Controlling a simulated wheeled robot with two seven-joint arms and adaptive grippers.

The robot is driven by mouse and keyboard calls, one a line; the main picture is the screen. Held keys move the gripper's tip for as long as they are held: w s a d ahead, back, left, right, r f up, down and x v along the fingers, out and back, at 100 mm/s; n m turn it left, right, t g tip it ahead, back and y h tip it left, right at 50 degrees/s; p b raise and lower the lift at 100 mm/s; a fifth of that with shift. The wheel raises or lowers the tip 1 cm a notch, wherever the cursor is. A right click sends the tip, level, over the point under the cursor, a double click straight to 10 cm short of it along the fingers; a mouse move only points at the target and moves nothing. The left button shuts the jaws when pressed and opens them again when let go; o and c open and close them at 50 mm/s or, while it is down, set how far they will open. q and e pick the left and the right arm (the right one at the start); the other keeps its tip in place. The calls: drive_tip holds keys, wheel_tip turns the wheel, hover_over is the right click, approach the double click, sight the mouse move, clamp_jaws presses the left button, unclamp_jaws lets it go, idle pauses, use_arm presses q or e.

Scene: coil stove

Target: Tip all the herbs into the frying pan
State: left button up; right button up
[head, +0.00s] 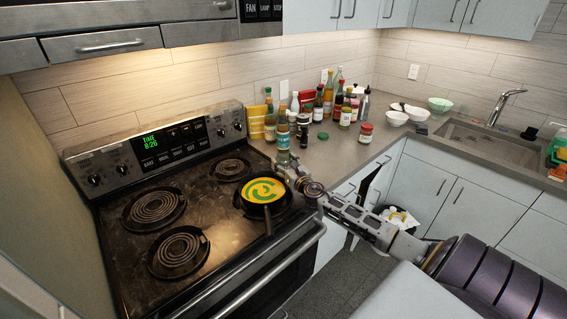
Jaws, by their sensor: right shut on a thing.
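A black frying pan (245,209) sits on the front right coil burner, its handle pointing to the front. Its inside shows yellow with curved green marks on it. My right gripper (284,161) reaches in from the right, just behind the pan. It is shut on a small herb jar (283,141) with a teal label, which looks about upright. The fingers partly hide the jar's lower part, and its contents are too small to make out. My left gripper is not in view.
Several bottles and jars (328,103) crowd the counter behind the jar. A red-lidded jar (366,134) and a green lid (323,135) stand nearer. Three coil burners (154,207) are bare. Bowls (396,118) and a sink (480,138) are at the right.

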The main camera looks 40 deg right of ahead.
sight(284, 152)
drive_tip(key=shift+r+p, duration=1.75)
drive_tip(key=shift+r, duration=0.3)
drive_tip(key=shift+w+r, duration=0.1)
